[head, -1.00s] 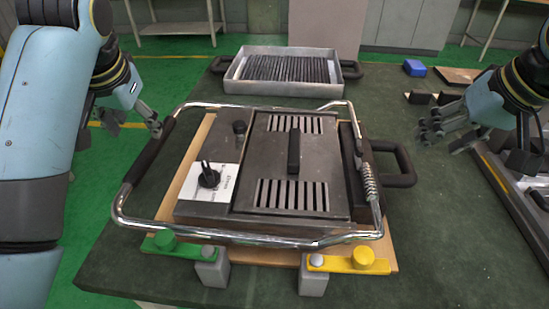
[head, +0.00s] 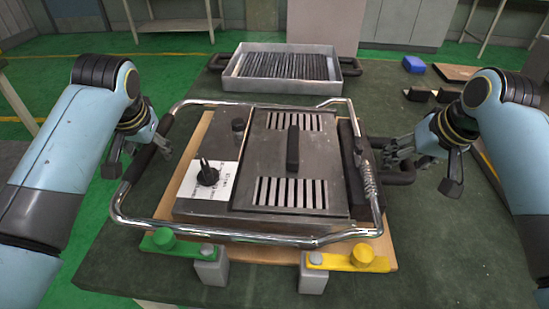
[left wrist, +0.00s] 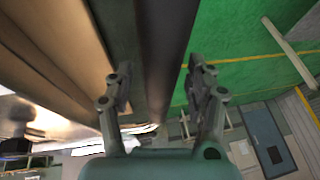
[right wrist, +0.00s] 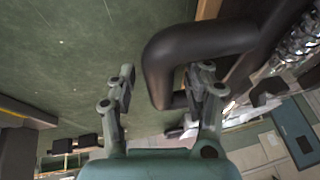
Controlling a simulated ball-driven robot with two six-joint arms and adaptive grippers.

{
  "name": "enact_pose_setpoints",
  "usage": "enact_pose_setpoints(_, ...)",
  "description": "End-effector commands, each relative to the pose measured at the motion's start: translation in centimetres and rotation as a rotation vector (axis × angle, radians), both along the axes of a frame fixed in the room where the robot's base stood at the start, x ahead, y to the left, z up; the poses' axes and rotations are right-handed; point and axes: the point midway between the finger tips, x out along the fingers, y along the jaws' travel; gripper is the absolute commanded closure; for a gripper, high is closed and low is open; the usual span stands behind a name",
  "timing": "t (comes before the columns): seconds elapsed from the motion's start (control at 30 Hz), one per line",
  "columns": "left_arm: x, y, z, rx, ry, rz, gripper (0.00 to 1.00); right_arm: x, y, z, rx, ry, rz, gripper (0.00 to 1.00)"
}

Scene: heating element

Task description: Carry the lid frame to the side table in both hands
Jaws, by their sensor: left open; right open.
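The lid frame (head: 230,237) is a chrome tube frame around the dark slotted heater box (head: 290,165) on the workbench. Its left side has a black grip (head: 133,167), and a black loop handle (head: 408,173) stands out on the right. My left gripper (head: 143,152) is open at the left grip; in the left wrist view a dark bar (left wrist: 166,50) lies between its fingers. My right gripper (head: 390,152) is open at the loop handle; in the right wrist view one finger overlaps the loop (right wrist: 195,45). I cannot tell whether either gripper touches.
A metal tray (head: 285,85) with dark rods stands behind the box. Green (head: 165,242) and yellow (head: 350,262) clamps are at the front.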

Motion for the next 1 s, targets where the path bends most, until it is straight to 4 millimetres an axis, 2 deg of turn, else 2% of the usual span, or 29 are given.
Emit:
enact_pose_setpoints(0.17,0.01,0.0,0.01,0.0,0.0,0.0,0.45,0.01,0.0,0.01,0.0,0.0,0.0,0.49)
enact_pose_setpoints(0.2,0.0,0.0,0.02,0.0,0.0,0.0,0.47,0.0,0.0,0.02,0.0,0.0,0.0,0.51)
enact_pose_setpoints(0.5,0.0,-0.02,0.03,0.0,0.0,0.0,0.87,-0.01,-0.02,0.03,0.0,0.0,0.0,0.9)
enact_pose_setpoints(0.6,-0.01,-0.02,0.02,-0.001,0.0,0.0,1.0,-0.01,-0.02,0.02,0.0,0.0,0.0,1.0)
enact_pose_setpoints(1.0,-0.02,-0.04,0.02,-0.001,0.001,-0.001,1.0,-0.01,-0.04,0.02,-0.001,0.0,-0.001,1.0)
